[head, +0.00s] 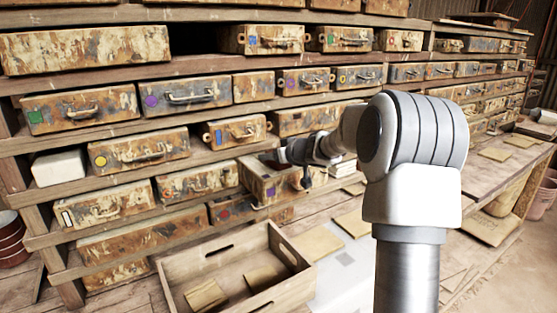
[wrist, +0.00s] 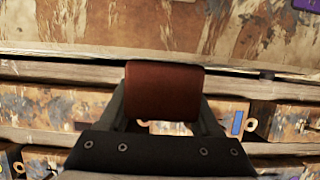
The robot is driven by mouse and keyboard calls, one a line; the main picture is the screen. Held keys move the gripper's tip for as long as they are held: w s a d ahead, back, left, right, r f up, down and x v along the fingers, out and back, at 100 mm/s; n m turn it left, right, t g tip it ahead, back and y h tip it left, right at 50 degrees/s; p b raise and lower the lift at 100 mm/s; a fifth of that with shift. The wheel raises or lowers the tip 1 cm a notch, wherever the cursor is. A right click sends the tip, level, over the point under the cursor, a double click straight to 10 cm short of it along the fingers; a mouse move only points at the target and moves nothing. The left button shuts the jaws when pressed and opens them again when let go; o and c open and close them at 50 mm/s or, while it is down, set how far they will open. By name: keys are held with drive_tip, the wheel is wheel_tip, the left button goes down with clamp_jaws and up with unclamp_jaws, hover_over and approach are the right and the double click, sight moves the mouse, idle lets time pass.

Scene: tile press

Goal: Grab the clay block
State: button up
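A reddish-brown clay block (wrist: 164,92) is between the two fingers of my gripper (wrist: 163,100) in the wrist view. The fingers lie against its left and right sides, so my gripper is shut on it. The block hides what lies directly behind it. In the head view my arm reaches to the shelving, and the dark end of my gripper (head: 306,178) is small, over a box that juts out of the shelf. The block cannot be made out there.
Shelves of worn, rusty boxes fill the wall. A jutting box (head: 270,187) is close to my gripper. A wooden crate (head: 188,262) with flat brown pieces stands in front. A pale block (head: 58,168) lies on the left shelf. A wooden bench (head: 485,185) runs along the right.

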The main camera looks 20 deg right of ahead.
clamp_jaws()
drive_tip(key=shift+r, duration=0.15)
